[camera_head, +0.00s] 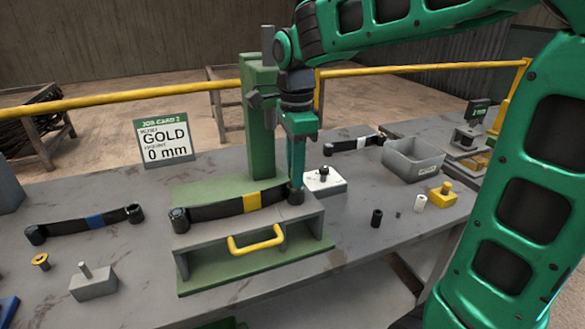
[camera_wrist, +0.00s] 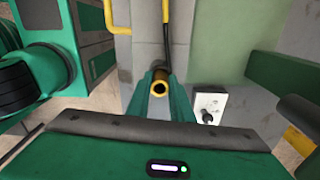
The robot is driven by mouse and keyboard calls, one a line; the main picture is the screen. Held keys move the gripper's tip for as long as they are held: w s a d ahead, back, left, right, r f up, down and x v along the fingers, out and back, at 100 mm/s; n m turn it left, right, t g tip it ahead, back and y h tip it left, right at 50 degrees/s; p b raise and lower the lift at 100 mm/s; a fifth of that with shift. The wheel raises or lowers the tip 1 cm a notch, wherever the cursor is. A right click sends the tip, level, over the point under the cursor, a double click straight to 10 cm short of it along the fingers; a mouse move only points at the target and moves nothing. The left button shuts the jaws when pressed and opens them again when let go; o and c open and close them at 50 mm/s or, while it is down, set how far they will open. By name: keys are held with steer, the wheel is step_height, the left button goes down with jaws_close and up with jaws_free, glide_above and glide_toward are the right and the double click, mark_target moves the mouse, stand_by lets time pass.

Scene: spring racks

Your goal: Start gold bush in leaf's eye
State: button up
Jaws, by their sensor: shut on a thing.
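The gold bush (camera_wrist: 159,88) is a short ring with a dark bore, held between my gripper's teal fingers (camera_wrist: 160,80) in the wrist view. In the head view my gripper (camera_head: 297,188) points straight down at the right eye of the gold-banded leaf (camera_head: 225,208); the fingers hide the bush there. The leaf lies on a grey block with a yellow handle (camera_head: 256,240). In the wrist view the dark leaf (camera_wrist: 166,42) runs up from behind the bush. The bush lines up with the leaf's end; whether it has entered the eye cannot be told.
A green column (camera_head: 260,120) stands behind the leaf. A job card (camera_head: 164,144) reads GOLD, 0 mm. A blue-banded leaf (camera_head: 72,226) lies left, a white-banded one (camera_head: 345,146) behind right.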

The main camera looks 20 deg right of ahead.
steer(key=shift+f, duration=0.2)
steer(key=o, duration=1.4)
steer(key=shift+o, duration=0.2)
step_height(320, 180, up, 7)
stand_by(0.9)
steer(key=s+d+f+n, duration=0.6)
steer(key=s+d+f, duration=0.1)
steer(key=s, duration=0.4)
steer(key=s+d+f+n, duration=0.6)
steer(key=s+d, duration=0.4)
steer(key=s, duration=0.2)
steer(key=shift+s+f+n, duration=0.15)
steer(key=shift+f+n, duration=0.25)
steer(key=shift+f, duration=0.45)
